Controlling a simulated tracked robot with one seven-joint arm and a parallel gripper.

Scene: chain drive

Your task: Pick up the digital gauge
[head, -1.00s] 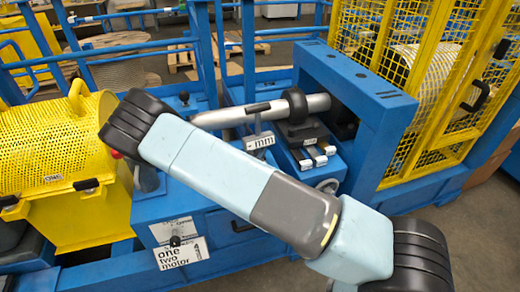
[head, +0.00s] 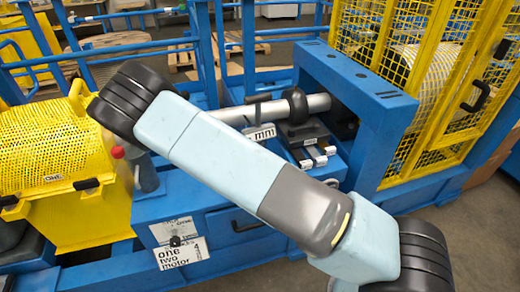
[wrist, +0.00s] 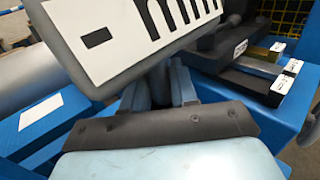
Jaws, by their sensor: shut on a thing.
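The digital gauge shows as a white plate marked "mm" (wrist: 120,40) at the top of the wrist view, large and close. In the head view its small "mm" plate (head: 263,134) stands just above my arm, in front of the grey metal bar (head: 235,113). My gripper (wrist: 160,88) is shut on the gauge, just below the plate. The plate hides part of the fingers, so the exact grip does not show. In the head view my arm hides the gripper.
A black ring-shaped part (head: 295,105) sits around the bar. Labelled blocks (head: 315,153) lie right of the gauge. A blue frame (head: 375,110) rises at right, a yellow perforated guard (head: 55,145) at left. A red-topped part (head: 117,152) is close to my arm.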

